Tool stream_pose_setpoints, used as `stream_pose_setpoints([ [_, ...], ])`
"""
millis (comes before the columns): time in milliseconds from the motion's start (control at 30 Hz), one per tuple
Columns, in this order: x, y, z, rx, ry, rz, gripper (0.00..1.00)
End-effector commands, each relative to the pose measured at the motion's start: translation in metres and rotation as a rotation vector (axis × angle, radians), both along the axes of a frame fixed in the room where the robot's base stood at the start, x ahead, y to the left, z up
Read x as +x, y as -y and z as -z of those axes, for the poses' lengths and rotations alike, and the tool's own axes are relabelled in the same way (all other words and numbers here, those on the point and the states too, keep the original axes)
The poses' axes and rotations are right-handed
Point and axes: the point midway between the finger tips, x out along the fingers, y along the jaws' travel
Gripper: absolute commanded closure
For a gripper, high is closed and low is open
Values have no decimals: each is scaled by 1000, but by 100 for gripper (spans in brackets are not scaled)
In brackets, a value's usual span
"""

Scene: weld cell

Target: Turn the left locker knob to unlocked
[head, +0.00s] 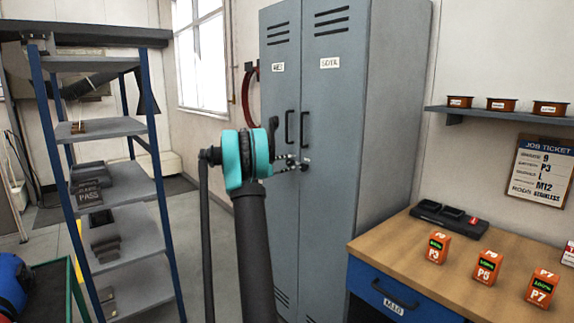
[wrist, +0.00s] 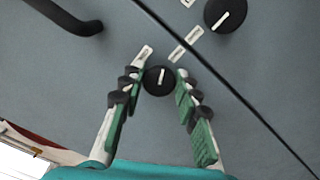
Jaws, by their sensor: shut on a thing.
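The left locker knob (wrist: 154,87) is a round black knob with a white pointer line. In the wrist view it sits between the green-padded fingertips of my gripper (wrist: 160,84), which is shut on it. Its pointer runs nearly straight up the picture, between two small white labels that I cannot read, one at its upper left (wrist: 145,52) and one at its upper right (wrist: 178,54). In the head view my gripper (head: 292,165) is at the left locker door (head: 281,80) and hides this knob.
The right locker knob (wrist: 234,17) is close by, across the door seam; it also shows in the head view (head: 306,166). A black door handle (wrist: 75,21) is at the upper left. A shelf rack (head: 140,190) stands left, a workbench (head: 400,240) right.

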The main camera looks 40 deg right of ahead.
Motion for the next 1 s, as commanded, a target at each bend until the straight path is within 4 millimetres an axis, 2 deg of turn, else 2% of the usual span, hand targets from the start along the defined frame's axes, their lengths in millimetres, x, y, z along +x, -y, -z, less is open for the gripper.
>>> stream_pose_setpoints([
  [200,-1,0,1,16,192,1,97],
  [500,-1,0,2,32,389,2,97],
  [1000,-1,0,3,40,495,3,97],
])
